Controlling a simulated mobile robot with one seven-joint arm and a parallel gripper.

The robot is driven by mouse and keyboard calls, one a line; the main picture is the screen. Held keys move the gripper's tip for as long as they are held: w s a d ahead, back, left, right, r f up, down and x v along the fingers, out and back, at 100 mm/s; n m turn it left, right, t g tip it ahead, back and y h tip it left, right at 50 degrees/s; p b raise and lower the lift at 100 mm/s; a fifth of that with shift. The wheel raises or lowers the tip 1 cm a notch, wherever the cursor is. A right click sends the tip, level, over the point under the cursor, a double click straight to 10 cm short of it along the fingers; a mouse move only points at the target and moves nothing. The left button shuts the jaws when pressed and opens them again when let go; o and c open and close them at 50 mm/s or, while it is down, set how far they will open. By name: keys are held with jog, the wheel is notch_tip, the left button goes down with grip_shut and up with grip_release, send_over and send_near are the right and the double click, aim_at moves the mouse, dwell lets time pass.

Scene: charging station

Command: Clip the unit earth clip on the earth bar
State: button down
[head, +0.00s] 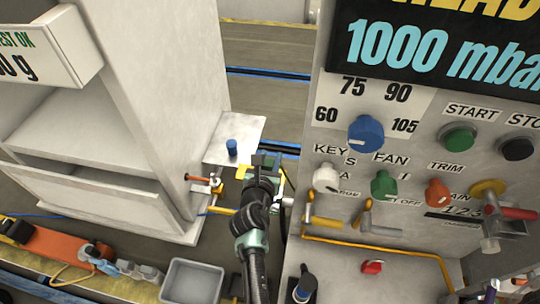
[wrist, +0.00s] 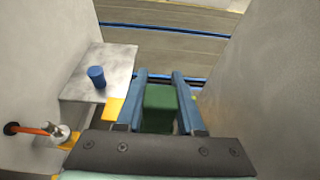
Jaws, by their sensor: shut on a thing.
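My gripper (head: 266,160) reaches into the gap between the white cabinet and the control panel. In the wrist view its two blue fingers (wrist: 160,74) are shut on a green block, which looks like the unit earth clip (wrist: 160,108). A copper-coloured rod, probably the earth bar (head: 198,179), sticks out from the cabinet side, left of my gripper and apart from it. It also shows at the left of the wrist view (wrist: 32,130), with a dark collar at the wall and a metal piece at its free end. The clip's lower part is hidden by my gripper.
A small shelf (head: 242,133) on the cabinet carries a blue cylinder (head: 231,148), ahead and left of my gripper. A yellow piece (wrist: 113,108) shows beside the left finger. The control panel (head: 340,190) with knobs and yellow pipe stands close on the right. A grey bin (head: 192,282) sits below.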

jog(key=shift+f+b, duration=0.75)
jog(key=shift+f, duration=0.5)
jog(key=shift+p, duration=0.55)
dwell(0.6)
jog(key=shift+f+b, duration=1.85)
jog(key=shift+f, duration=0.25)
jog(key=shift+c, duration=2.2)
grip_release()
jog(key=shift+r, duration=0.1)
jog(key=p+v, duration=0.4)
jog(key=v, duration=0.9)
